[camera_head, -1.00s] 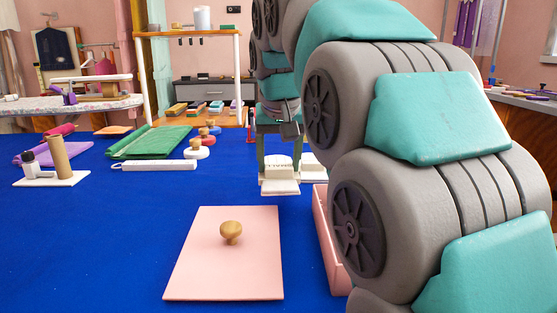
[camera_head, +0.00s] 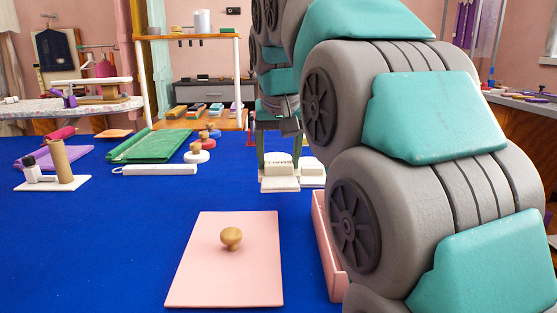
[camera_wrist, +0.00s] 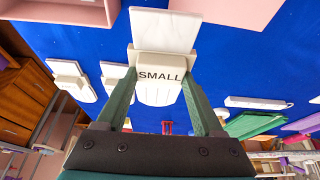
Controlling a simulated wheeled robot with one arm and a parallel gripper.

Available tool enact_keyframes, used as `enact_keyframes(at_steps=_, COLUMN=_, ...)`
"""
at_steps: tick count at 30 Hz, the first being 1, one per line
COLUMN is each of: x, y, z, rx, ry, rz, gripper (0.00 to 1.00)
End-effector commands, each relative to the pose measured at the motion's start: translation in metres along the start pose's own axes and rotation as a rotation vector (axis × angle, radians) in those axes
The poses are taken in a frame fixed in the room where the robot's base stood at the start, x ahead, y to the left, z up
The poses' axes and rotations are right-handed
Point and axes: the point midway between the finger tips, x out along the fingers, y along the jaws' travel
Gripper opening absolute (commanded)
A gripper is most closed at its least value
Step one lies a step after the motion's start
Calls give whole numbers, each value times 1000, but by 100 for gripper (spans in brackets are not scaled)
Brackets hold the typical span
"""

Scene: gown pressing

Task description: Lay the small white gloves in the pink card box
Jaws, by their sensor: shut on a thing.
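My gripper (camera_head: 278,156) is shut on a white piece marked "SMALL", the small white gloves (camera_wrist: 160,92), with one finger on each side. In the head view the gloves (camera_head: 279,184) show below the fingers, beyond the pink card box; whether they touch the table is hard to tell. The pink card box (camera_head: 327,245) stands nearer, at the right, mostly hidden behind my arm. Its wall shows at the top left of the wrist view (camera_wrist: 105,12). A flat pink lid (camera_head: 222,280) with a round wooden knob lies left of the box.
Other white pieces (camera_wrist: 70,80) lie beside the held gloves. On the blue table (camera_head: 90,235) are a white bar (camera_head: 155,169), a green folded cloth (camera_head: 150,144), round knobbed pieces (camera_head: 197,155) and a board with a tan cylinder (camera_head: 60,160). The front left is clear.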

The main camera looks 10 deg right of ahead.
Motion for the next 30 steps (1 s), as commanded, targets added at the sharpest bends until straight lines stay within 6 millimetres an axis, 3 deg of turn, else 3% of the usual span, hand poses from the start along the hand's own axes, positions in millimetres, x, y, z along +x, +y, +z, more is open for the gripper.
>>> enact_keyframes(at_steps=3, x=-17, y=0, z=-7, rx=0, ry=0, rz=0, gripper=14)
enact_keyframes(at_steps=15, x=-54, y=0, z=-23, rx=0, ry=0, rz=0, gripper=14)
enact_keyframes(at_steps=30, x=-55, y=-7, z=-24, rx=-19, ry=0, rz=-8, gripper=14)
